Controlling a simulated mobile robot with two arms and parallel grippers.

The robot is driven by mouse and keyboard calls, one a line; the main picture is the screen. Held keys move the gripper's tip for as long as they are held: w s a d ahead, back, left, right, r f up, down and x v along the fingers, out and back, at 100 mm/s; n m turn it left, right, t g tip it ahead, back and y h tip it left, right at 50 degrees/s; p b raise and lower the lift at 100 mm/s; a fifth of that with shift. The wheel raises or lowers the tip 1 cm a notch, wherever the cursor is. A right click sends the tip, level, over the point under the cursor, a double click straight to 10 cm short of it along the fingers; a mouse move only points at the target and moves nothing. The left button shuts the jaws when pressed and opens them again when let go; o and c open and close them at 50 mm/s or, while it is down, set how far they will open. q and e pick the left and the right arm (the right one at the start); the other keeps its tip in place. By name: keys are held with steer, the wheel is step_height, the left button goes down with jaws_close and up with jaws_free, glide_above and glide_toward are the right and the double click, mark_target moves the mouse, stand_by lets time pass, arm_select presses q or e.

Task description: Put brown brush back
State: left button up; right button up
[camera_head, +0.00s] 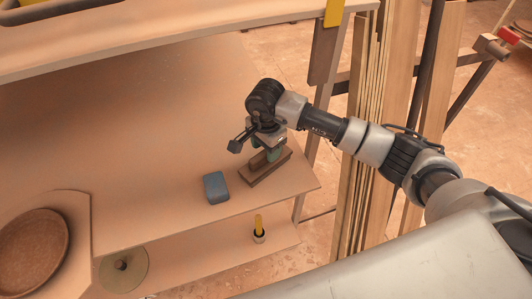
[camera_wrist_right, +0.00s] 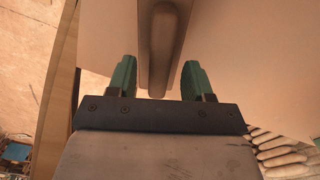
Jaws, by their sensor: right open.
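The brown brush (camera_head: 262,171) lies on the tan tabletop near its right front corner, seen as a long brown block. My right gripper (camera_head: 264,149) is directly over it, pointing down, with green fingers that hide part of it. In the right wrist view the brush (camera_wrist_right: 164,45) runs lengthwise between the two spread green fingers of the gripper (camera_wrist_right: 160,70), with a gap on each side. The gripper is open and does not hold it. Whether the fingers reach down beside the brush I cannot tell. My left gripper is out of view.
A blue-grey block (camera_head: 216,187) lies left of the brush. A yellow-handled thing (camera_head: 259,228) stands on a lower ledge in front. A brown round dish (camera_head: 35,250) and a disc (camera_head: 123,268) are at lower left. Upright planks (camera_head: 366,130) stand right of the table. The tabletop's back left is clear.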

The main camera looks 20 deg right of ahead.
mark_target(265, 151)
step_height(265, 151, up, 9)
steer(key=b, duration=0.2)
steer(key=shift+r, duration=0.15)
stand_by(0.3)
